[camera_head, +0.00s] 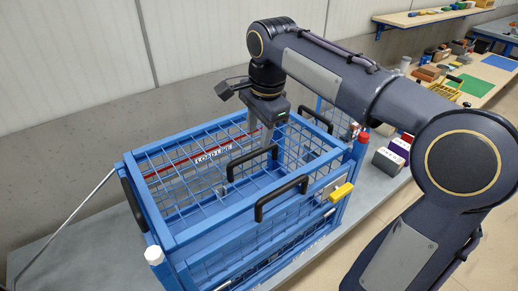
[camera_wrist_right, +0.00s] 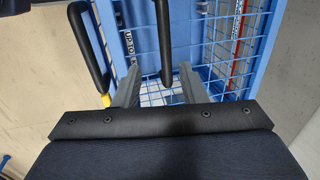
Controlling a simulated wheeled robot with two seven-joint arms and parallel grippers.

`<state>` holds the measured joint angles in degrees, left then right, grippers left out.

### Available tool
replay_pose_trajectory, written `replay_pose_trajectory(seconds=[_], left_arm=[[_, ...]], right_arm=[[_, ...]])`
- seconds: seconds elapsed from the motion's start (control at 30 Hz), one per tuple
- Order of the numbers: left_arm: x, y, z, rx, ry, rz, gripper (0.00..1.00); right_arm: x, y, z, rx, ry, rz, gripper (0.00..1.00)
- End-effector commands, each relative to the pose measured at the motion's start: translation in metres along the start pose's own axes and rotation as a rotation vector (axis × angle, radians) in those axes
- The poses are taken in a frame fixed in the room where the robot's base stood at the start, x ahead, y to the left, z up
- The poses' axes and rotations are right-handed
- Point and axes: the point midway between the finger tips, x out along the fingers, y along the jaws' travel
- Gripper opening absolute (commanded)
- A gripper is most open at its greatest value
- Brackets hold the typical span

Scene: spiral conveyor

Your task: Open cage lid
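A blue wire cage (camera_head: 160,228) stands on a grey table. Its mesh top looks flat and closed, and the red stripe and "LOAD LINE" label (camera_head: 213,154) show through it. One black handle (camera_head: 252,163) is on the top, and a second (camera_head: 282,198) is near the front edge. A yellow latch (camera_head: 342,193) sits at the front right. My right gripper (camera_head: 266,138) points down over the top near the first handle. In the wrist view its two fingers (camera_wrist_right: 158,88) are apart, with the black handle (camera_wrist_right: 165,45) between them in the picture; contact is unclear. My left gripper is out of view.
The cage has a white-capped corner post (camera_head: 154,256) and a red-capped one (camera_head: 363,137). A side handle (camera_head: 133,205) is at the left. Small boxes (camera_head: 389,160) stand right of the cage. My right arm spans the upper right. A wall is close behind.

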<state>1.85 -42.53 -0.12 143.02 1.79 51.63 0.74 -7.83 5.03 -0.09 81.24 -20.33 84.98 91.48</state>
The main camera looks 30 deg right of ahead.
Motion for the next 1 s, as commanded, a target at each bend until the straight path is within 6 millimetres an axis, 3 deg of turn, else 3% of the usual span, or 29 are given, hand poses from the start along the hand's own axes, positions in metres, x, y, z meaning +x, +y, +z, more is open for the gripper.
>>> replay_pose_trajectory(seconds=[0.4, 0.8, 1.0], left_arm=[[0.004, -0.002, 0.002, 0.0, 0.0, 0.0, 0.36], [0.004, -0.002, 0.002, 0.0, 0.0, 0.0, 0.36], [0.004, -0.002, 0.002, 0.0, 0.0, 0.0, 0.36]], right_arm=[[0.062, 0.001, -0.001, 0.002, 0.0, 0.002, 0.38], [0.071, 0.001, -0.001, 0.001, -0.001, -0.001, 0.38], [0.071, 0.001, 0.0, 0.001, -0.001, -0.001, 0.12]])
